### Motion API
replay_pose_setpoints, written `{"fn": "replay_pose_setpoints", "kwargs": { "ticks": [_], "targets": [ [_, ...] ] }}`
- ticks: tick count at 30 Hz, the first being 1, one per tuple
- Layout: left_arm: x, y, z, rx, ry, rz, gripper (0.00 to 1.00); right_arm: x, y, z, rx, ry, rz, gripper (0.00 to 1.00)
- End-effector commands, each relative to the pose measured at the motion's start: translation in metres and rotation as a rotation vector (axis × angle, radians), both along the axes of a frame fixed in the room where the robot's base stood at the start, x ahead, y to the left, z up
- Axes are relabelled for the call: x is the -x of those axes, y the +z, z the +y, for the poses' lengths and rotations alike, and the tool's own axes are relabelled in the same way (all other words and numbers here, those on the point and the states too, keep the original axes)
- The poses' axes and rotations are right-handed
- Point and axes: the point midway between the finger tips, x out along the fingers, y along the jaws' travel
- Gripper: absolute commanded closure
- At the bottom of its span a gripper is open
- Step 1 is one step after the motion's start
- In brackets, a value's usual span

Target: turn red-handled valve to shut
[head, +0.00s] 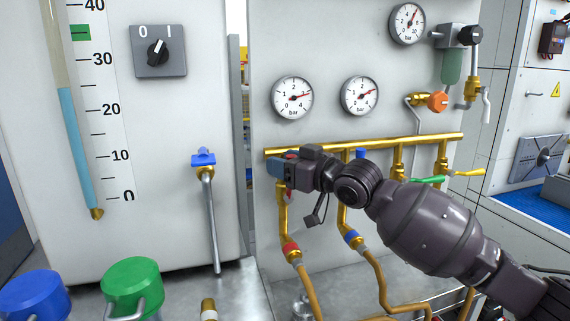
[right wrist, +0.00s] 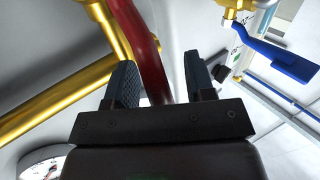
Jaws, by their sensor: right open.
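The red valve handle (right wrist: 146,50) shows in the right wrist view as a dark red curved bar that runs down between the two fingers of my right gripper (right wrist: 160,82). The fingers stand apart on either side of it, and I cannot tell whether either touches it. In the head view my right gripper (head: 280,170) is at the left end of the brass manifold pipe (head: 375,143). A small bit of red (head: 291,156) shows at the gripper there; the gripper hides most of that valve. My left gripper is not in view.
A blue-handled valve (right wrist: 275,55) is to the right in the wrist view. Along the manifold are green (head: 428,180) and yellow (head: 466,173) levers, near my right arm. Two gauges (head: 292,97) (head: 359,96) are above the pipe. Another blue-handled tap (head: 203,158) is at left.

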Motion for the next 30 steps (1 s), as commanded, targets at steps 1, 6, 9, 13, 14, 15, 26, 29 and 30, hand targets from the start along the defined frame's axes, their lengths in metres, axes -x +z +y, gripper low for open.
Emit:
{"fn": "replay_pose_setpoints", "kwargs": {
  "ticks": [1, 6, 9, 13, 14, 15, 26, 29, 30],
  "targets": [
    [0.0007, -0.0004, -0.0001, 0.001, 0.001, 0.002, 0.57, -0.0002, 0.0002, 0.0004, 0.001, 0.000, -0.001, 0.51],
    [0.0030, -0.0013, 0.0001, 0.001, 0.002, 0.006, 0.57, 0.0000, 0.0003, 0.0002, 0.001, 0.000, -0.001, 0.51],
    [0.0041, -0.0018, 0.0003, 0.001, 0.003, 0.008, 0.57, -0.0001, 0.0002, 0.0001, 0.001, 0.000, -0.001, 0.64],
    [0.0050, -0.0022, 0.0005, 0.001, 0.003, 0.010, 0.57, 0.0000, 0.0002, 0.0000, 0.000, 0.000, 0.000, 0.84],
    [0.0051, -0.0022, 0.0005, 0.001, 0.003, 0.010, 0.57, 0.0000, 0.0001, 0.0000, 0.000, 0.000, 0.000, 0.89],
    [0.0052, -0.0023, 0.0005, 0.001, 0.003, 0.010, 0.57, 0.0000, 0.0001, 0.0000, 0.000, 0.000, 0.000, 0.95],
    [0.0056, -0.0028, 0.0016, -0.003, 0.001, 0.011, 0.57, -0.0005, -0.0005, -0.0013, -0.013, -0.001, 0.005, 1.00],
    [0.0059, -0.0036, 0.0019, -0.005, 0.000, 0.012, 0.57, -0.0013, -0.0010, -0.0034, -0.037, -0.001, 0.014, 1.00],
    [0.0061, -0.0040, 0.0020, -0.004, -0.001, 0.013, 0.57, -0.0016, -0.0009, -0.0046, -0.052, -0.001, 0.019, 1.00]
  ]
}}
